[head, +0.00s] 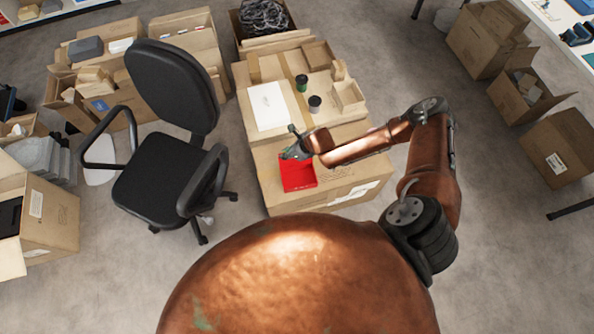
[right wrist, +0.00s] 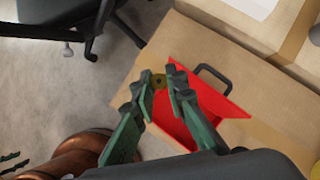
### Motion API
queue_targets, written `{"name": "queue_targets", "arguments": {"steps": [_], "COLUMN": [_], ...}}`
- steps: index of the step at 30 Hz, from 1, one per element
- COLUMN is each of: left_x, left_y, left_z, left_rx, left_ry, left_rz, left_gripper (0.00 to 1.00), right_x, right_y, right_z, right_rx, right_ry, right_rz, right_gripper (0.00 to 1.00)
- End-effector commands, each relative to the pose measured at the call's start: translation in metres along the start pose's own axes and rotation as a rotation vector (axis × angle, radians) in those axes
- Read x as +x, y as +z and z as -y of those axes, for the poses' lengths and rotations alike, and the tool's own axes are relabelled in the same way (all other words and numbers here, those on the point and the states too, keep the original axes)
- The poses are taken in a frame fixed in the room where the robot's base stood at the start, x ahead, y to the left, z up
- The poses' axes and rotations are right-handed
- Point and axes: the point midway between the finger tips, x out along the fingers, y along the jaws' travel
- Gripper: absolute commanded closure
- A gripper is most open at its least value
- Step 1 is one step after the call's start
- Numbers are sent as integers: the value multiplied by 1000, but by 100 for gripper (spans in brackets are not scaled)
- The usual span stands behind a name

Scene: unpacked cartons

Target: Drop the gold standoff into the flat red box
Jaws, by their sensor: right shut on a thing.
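The flat red box (head: 298,178) lies open on the near end of a large carton in the head view. In the right wrist view the red box (right wrist: 208,92) shows with a dark handle at its far side, partly hidden by my fingers. My right gripper (head: 297,146) is over the box's far left part in the head view. In the right wrist view my right gripper (right wrist: 164,82) is shut on the small gold standoff (right wrist: 158,79), held at the fingertips near the box's left edge. Dark green prongs at the lower left of that view look like part of my left gripper.
A black office chair (head: 165,180) stands to the left.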

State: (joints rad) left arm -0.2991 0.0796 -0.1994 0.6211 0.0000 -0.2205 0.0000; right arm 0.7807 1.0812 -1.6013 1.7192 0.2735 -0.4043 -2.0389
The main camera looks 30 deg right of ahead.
Motion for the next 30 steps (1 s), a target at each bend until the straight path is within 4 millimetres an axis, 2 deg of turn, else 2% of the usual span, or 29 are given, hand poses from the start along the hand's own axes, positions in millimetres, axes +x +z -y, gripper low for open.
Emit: {"name": "queue_targets", "arguments": {"steps": [1,3,10,20,30], "left_x": [-2,-3,-5,5,43], "left_y": [-2,-2,-3,1,18], "left_z": [0,0,0,-1,-3], "left_rx": [0,0,1,1,1], "left_ry": [0,0,0,1,4], "left_rz": [-3,-4,-5,2,25], "left_gripper": [60,60,60,60,60], "right_x": [2,2,4,12,44], "right_y": [-17,-33,-71,-86,-107], "right_z": [3,11,23,26,25], "right_rx": [35,71,156,175,176], "right_ry": [-16,-42,-98,-112,-109], "right_rz": [-5,-5,-1,1,-2], "right_gripper": [100,100,100,100,100]}}
